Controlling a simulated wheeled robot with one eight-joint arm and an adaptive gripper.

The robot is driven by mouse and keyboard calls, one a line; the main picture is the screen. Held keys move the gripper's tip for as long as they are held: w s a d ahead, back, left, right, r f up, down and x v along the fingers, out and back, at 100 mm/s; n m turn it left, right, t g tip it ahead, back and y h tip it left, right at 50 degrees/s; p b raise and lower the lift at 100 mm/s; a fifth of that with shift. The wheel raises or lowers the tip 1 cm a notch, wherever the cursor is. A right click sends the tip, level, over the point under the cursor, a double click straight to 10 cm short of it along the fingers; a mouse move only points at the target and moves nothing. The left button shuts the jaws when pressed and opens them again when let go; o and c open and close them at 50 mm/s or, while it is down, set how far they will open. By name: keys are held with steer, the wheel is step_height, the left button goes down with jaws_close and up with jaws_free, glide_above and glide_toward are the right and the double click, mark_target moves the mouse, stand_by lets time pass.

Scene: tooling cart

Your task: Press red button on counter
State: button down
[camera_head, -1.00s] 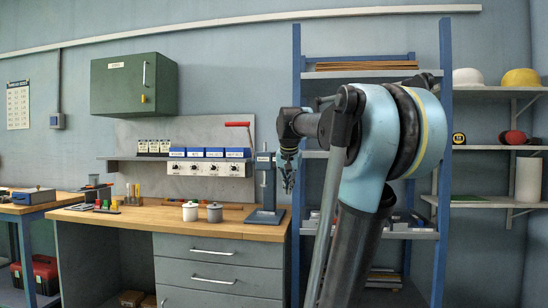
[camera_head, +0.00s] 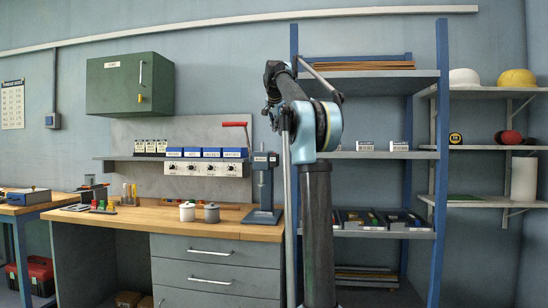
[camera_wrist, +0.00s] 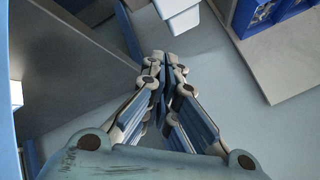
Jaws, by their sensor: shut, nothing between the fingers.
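The wooden counter (camera_head: 160,217) runs along the wall in the head view. I cannot make out a distinct red button on it. A small red item (camera_head: 102,204) sits among green and dark items at the counter's left part, too small to identify. A press with a dark column (camera_head: 263,185) stands at the counter's right end. My gripper (camera_head: 273,116) is raised above the counter's right end, near the top of the press; it is small there. In the wrist view my gripper (camera_wrist: 167,62) has its fingers together, with nothing between them.
Two lidded pots, one pale (camera_head: 187,212) and one grey (camera_head: 212,213), stand on the counter. Blue bins (camera_head: 192,152) sit on the wall shelf above a white knob panel (camera_head: 207,169). A blue-framed shelf rack (camera_head: 440,160) stands to the right. A green cabinet (camera_head: 131,84) hangs above.

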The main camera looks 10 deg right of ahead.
steer(key=shift+w+r, duration=0.2)
steer(key=shift+f, duration=0.15)
step_height(320, 180, down, 8)
steer(key=shift+r, duration=0.25)
steer(key=shift+f, duration=0.55)
steer(key=shift+s+f, duration=0.2)
steer(key=shift+f, duration=0.55)
stand_by(2.4)
steer(key=shift+r, duration=0.85)
steer(key=shift+r, duration=0.15)
